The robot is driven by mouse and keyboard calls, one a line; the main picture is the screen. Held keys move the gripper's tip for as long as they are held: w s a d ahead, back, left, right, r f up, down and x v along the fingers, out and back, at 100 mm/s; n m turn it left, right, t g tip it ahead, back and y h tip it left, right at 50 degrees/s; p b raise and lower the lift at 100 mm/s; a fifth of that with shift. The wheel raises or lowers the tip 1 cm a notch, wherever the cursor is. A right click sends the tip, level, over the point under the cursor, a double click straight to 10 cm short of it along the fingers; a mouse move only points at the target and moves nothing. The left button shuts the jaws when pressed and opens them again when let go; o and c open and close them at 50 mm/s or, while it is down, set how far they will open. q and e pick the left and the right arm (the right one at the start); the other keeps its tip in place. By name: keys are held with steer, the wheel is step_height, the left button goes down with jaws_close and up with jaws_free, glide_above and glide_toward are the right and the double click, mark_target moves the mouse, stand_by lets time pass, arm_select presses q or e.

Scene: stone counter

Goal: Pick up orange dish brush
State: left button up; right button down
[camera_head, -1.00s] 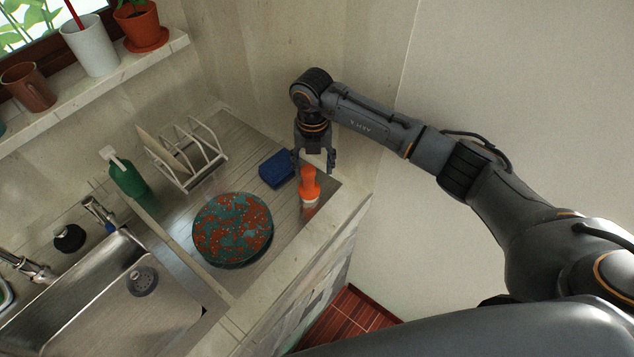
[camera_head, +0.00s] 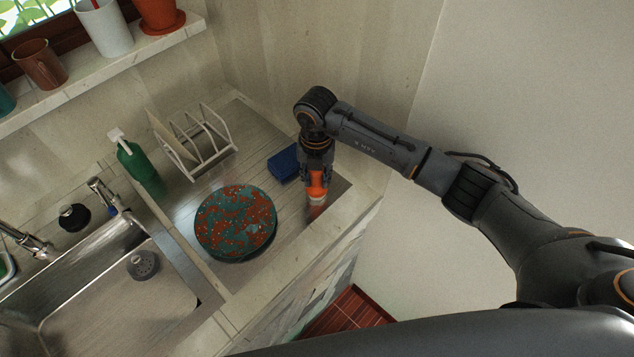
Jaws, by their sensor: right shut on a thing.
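The orange dish brush (camera_head: 317,191) stands upright on the metal drainboard at the counter's right end. Its orange handle is up and its paler bristle end is at the bottom. My right gripper (camera_head: 316,177) comes down from above and is shut on the brush's orange handle. The fingers cover part of the handle's top. I cannot tell whether the brush's base touches the board. My left gripper is not in view.
A blue sponge (camera_head: 284,163) lies just left of the gripper. A red and teal plate stack (camera_head: 235,222) sits nearer. A white dish rack (camera_head: 205,150), green bottle (camera_head: 138,166) and steel sink (camera_head: 110,300) are to the left. The wall rises close behind.

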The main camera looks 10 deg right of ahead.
steer(key=shift+d+f, duration=0.15)
steer(key=shift+d, duration=0.05)
steer(key=shift+a, duration=0.1)
steer(key=shift+r+p, duration=0.5)
steer(key=shift+r, duration=0.15)
step_height(320, 180, up, 3)
steer(key=shift+w+f+p, duration=0.1)
steer(key=shift+f+p, duration=0.1)
steer(key=shift+p, duration=0.65)
arm_select(q)
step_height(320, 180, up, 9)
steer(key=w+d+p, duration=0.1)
steer(key=p, duration=0.5)
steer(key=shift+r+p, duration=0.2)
steer(key=shift+p, duration=0.15)
arm_select(e)
steer(key=s+a+r, duration=0.6)
steer(key=s+r, duration=0.3)
steer(key=s, duration=0.3)
steer(key=shift+s, duration=0.35)
steer(key=shift+a, duration=0.1)
